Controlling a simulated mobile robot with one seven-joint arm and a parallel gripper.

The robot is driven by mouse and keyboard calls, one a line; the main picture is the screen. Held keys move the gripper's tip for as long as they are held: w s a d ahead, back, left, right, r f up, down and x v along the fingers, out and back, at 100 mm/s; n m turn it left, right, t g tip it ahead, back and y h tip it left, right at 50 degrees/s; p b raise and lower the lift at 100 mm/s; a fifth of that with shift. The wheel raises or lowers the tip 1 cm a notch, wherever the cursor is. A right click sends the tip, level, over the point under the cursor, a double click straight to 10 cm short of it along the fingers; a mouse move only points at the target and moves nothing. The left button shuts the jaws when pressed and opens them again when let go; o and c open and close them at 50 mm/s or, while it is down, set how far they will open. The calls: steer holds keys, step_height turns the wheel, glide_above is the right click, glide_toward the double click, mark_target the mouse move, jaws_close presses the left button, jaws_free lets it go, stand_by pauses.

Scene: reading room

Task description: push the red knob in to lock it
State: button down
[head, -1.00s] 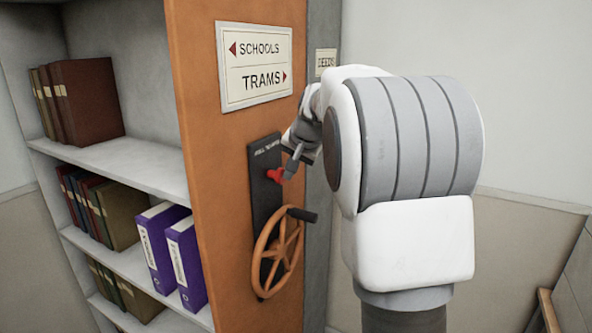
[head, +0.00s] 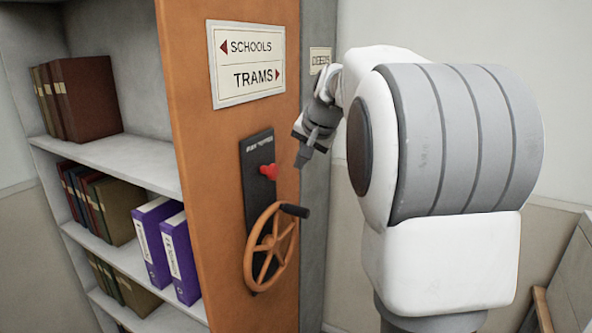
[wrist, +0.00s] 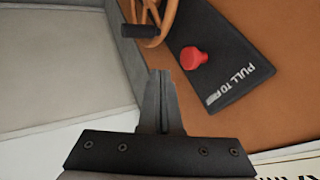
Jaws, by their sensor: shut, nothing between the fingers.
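The red knob (head: 268,171) sits on a black plate (head: 258,148) on the orange end panel of a shelf unit, above a handwheel. In the wrist view the red knob (wrist: 193,58) stands out from the plate, beside printed words starting "PULL TO". My gripper (head: 301,163) is shut and empty, to the right of the knob in the head view and apart from it. In the wrist view the closed fingertips (wrist: 162,74) point up the picture, left of the knob, with a gap between. How far the knob is pushed in, I cannot tell.
The orange handwheel (head: 270,246) with its dark crank handle (head: 294,211) juts out just below the knob. A sign (head: 250,62) reading "SCHOOLS" and "TRAMS" is above. Shelves with books and purple binders (head: 178,252) are on the left.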

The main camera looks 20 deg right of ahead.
steer(key=v, duration=0.6)
steer(key=shift+a, duration=0.1)
steer(key=s+a+f+n+g, duration=0.1)
steer(key=s+a+f+n, duration=0.1)
steer(key=s+a, duration=0.5)
steer(key=s+a+f+n, duration=0.3)
steer(key=s+a, duration=0.1)
steer(key=s, duration=0.5)
steer(key=s+a+f+n, duration=0.3)
steer(key=s+f, duration=0.6)
steer(key=s, duration=0.3)
steer(key=shift+s+a+n+g, duration=0.35)
steer(key=shift+a+n+g, duration=0.05)
steer(key=shift+a, duration=0.05)
steer(key=shift+a, duration=0.2)
